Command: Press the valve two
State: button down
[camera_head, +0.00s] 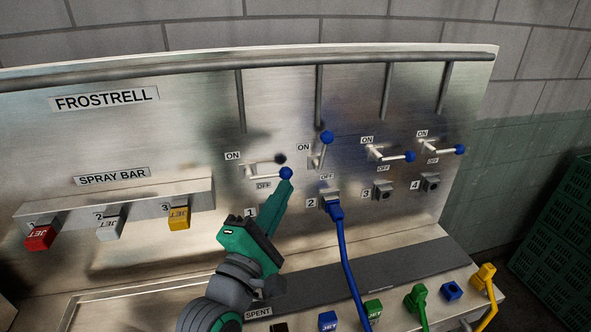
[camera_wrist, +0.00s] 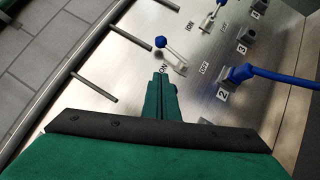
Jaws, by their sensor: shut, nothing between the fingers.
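Valve two has a lever with a blue ball (camera_head: 327,137) that points up beside its ON label. In the wrist view, its ball (camera_wrist: 160,42) stands a little beyond my fingertips. Port 2 (camera_head: 330,199) below it holds a blue hose plug. Valve one's lever lies sideways, its blue ball (camera_head: 285,173) pointing right. My green gripper (camera_head: 287,187) is shut and empty, its tip just below valve one's ball in the head view; I cannot tell if they touch. It also shows in the wrist view (camera_wrist: 160,82). My gripper hides port 1.
Valve three (camera_head: 409,156) and valve four (camera_head: 459,149) have sideways levers to the right. A blue hose (camera_head: 350,262) hangs to the ledge, which carries coloured jets and plugs. The spray bar (camera_head: 120,205) juts out at left. Green crates (camera_head: 560,240) stand at right.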

send_near(324, 152)
jog(key=w+a+r, duration=0.2)
jog(key=w+a, duration=0.1)
jog(key=w, duration=0.1)
jog(key=shift+w+d+r, duration=0.3)
jog(key=shift+w+d, duration=0.05)
jog(key=shift+d, duration=0.25)
jog(key=shift+w+d+r, duration=0.35)
jog(key=shift+d, duration=0.25)
jog(key=shift+w+d+r, duration=0.3)
jog(key=shift+w+d, duration=0.05)
jog(key=shift+d, duration=0.2)
